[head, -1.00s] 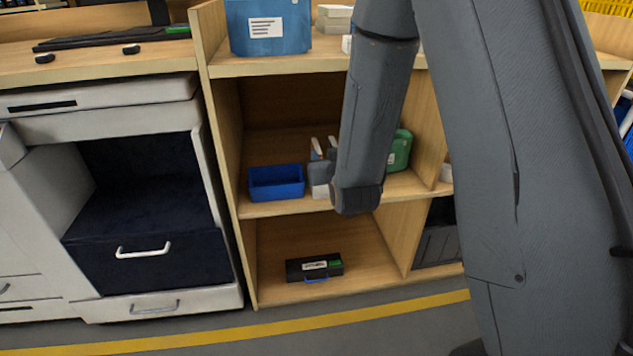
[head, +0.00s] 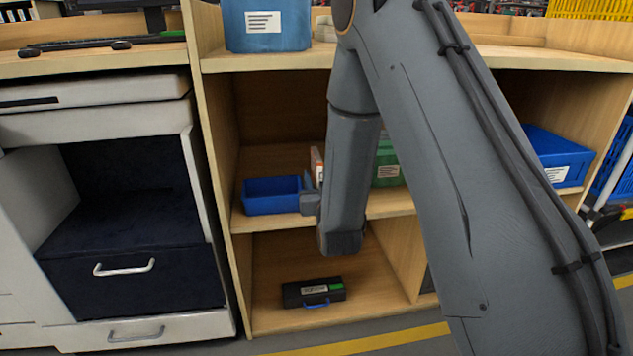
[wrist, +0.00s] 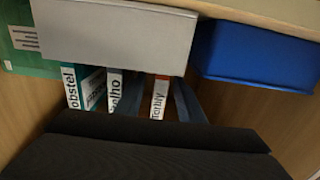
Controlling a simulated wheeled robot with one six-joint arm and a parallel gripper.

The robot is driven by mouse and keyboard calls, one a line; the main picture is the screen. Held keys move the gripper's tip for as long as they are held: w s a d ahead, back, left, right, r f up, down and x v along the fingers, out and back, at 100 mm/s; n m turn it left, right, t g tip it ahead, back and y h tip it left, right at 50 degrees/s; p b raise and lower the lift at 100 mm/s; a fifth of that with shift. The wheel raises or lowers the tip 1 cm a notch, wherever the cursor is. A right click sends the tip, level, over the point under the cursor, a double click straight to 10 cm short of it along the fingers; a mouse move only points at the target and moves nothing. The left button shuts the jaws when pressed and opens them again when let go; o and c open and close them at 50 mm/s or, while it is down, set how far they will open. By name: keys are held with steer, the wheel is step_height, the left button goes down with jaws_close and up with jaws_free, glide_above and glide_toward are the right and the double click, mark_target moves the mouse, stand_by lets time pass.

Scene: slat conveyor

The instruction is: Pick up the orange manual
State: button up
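The orange manual (wrist: 160,97) shows in the wrist view as a narrow upright spine with an orange end and a white label reading "Torbly". Beside it stand a teal manual (wrist: 72,88) and a white-labelled dark manual (wrist: 115,92). A pale grey panel (wrist: 115,35) hides their other ends. My gripper (wrist: 157,98) is open, with one dark finger on each side of the orange manual; contact cannot be told. In the head view my gripper (head: 309,199) is at the middle shelf, and my arm hides most of the manuals.
A blue bin (head: 272,197) stands close beside the manuals, and a green container (head: 387,166) on their other side. A black case (head: 313,292) lies on the bottom shelf. The shelf above and side walls bound the compartment. Another blue bin (head: 557,160) stands further right.

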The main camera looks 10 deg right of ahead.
steer(key=shift+w+r+b, duration=0.2)
steer(key=shift+w+b, duration=0.3)
steer(key=shift+w, duration=1.1)
steer(key=shift+w+r+b, duration=0.2)
steer(key=shift+w+b, duration=0.25)
steer(key=shift+w, duration=1.1)
jaws_close()
